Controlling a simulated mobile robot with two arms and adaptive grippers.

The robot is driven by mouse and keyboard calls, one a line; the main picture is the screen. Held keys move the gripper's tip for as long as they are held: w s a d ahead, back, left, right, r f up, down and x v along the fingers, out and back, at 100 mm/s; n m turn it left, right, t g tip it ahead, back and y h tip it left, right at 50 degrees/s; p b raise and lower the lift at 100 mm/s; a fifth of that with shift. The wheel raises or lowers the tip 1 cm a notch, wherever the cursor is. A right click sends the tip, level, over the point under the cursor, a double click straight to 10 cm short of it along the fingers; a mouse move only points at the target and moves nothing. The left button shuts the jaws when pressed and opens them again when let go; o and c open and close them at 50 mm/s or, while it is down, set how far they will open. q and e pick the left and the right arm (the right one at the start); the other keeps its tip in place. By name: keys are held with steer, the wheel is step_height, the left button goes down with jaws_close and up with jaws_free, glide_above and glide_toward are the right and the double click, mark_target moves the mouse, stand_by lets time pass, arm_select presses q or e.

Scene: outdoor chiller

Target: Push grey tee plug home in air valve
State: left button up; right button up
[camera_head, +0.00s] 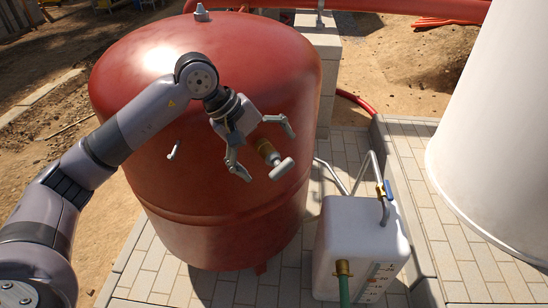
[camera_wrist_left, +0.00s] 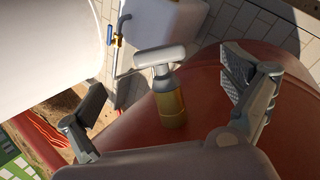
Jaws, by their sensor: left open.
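The grey tee plug (camera_head: 282,168) sits at the outer end of the brass air valve (camera_head: 265,148) on the side of the red tank (camera_head: 200,215). In the left wrist view the tee's pale crossbar (camera_wrist_left: 159,56) stands out beyond the brass body (camera_wrist_left: 170,105), with a short grey stem between them. My left gripper (camera_head: 266,150) is open, with one finger on each side of the valve. In the wrist view both fingers are clearly apart from the tee and the brass, and nothing is held. How deep the stem sits inside the valve is hidden. My right gripper is out of view.
A white plastic container (camera_head: 352,240) with a green hose (camera_head: 343,285) and a blue-handled tap (camera_head: 387,189) stands right of the red tank. A large white cylinder (camera_head: 495,140) is at the far right. A small grey fitting (camera_head: 173,150) projects from the tank's left side.

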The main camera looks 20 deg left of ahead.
arm_select(q)
steer(key=v, duration=0.2)
steer(key=shift+s+a+r, duration=0.15)
steer(key=shift+a+r, duration=0.05)
steer(key=shift+r, duration=0.15)
